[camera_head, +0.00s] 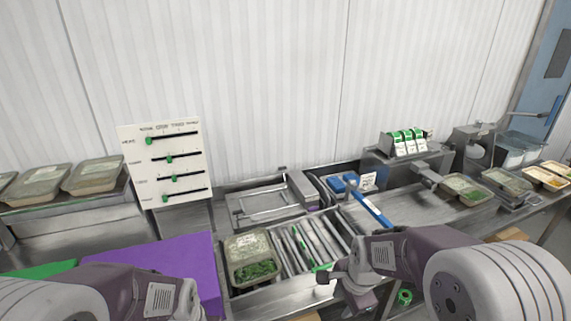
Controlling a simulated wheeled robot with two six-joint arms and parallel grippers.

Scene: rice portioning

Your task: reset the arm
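My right arm comes in from the right edge. Its gripper (337,282) hangs over the front edge of the roller rack, right of the tray of greens. Its fingers are small and seen at an angle, so I cannot tell whether they are open or shut. I see nothing clearly held in it. My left arm shows at the lower left, in front of the purple surface. Its fingers are outside the picture.
A tray of greens (255,272) stands left of the metal rollers (312,243). A purple block (150,262) fills the lower left. A slider board (166,162) stands behind. A blue-handled tool (372,208) lies right of centre. Food trays (463,187) line the right counter.

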